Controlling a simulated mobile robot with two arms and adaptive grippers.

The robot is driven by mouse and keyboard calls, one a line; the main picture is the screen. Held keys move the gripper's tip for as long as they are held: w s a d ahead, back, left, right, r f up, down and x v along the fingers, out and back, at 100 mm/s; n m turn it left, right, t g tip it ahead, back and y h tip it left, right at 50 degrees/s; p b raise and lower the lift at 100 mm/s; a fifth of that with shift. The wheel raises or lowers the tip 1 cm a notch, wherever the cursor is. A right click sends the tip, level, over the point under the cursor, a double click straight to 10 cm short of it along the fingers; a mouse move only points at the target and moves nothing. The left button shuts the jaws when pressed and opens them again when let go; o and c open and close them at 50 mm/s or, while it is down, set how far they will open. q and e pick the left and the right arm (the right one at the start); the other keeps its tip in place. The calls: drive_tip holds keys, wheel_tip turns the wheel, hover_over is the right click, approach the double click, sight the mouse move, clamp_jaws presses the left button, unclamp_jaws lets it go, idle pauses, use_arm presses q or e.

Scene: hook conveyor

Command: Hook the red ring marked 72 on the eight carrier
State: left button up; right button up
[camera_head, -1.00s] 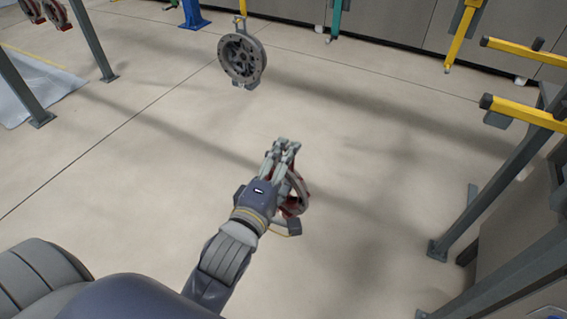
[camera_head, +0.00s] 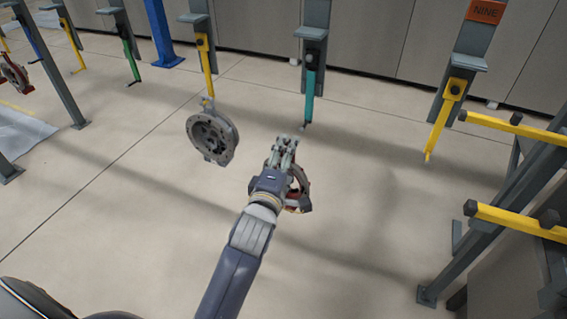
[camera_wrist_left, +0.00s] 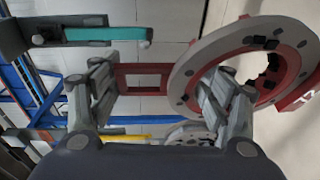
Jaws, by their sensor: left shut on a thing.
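My left gripper (camera_head: 285,145) is shut on the red ring (camera_head: 302,188). In the left wrist view the ring (camera_wrist_left: 292,80) has a grey face with dark bolts, and its red rectangular frame (camera_wrist_left: 146,80) lies between the fingers. No number 72 is readable. A carrier with a teal hook (camera_head: 310,85) hangs beyond the gripper, with a gap between ring and hook. The teal hook (camera_wrist_left: 110,34) also shows at the upper left of the left wrist view. This carrier's number sign is out of view, and no sign reading eight is visible. My right gripper is not in view.
A carrier marked NINE (camera_head: 485,12) with a yellow hook (camera_head: 443,110) hangs at the right. A dark grey ring (camera_head: 212,138) hangs on a yellow hook left of my gripper. Yellow-ended rails (camera_head: 515,220) and grey posts stand at the right. The floor below is clear.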

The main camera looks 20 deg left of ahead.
use_arm(q)
drive_tip(key=shift+w+r, duration=0.3)
drive_tip(key=shift+w, duration=0.55)
drive_tip(key=shift+w+b, duration=0.25)
drive_tip(key=shift+b, duration=0.05)
drive_tip(key=shift+w+d+f+b, duration=0.15)
drive_tip(key=shift+w+b, duration=0.6)
drive_tip(key=shift+w, duration=1.55)
drive_tip(key=shift+w+f+b, duration=0.2)
drive_tip(key=shift+w+b, duration=0.5)
drive_tip(key=shift+w, duration=1.55)
drive_tip(key=shift+w+f+b, duration=0.65)
drive_tip(key=shift+b, duration=0.15)
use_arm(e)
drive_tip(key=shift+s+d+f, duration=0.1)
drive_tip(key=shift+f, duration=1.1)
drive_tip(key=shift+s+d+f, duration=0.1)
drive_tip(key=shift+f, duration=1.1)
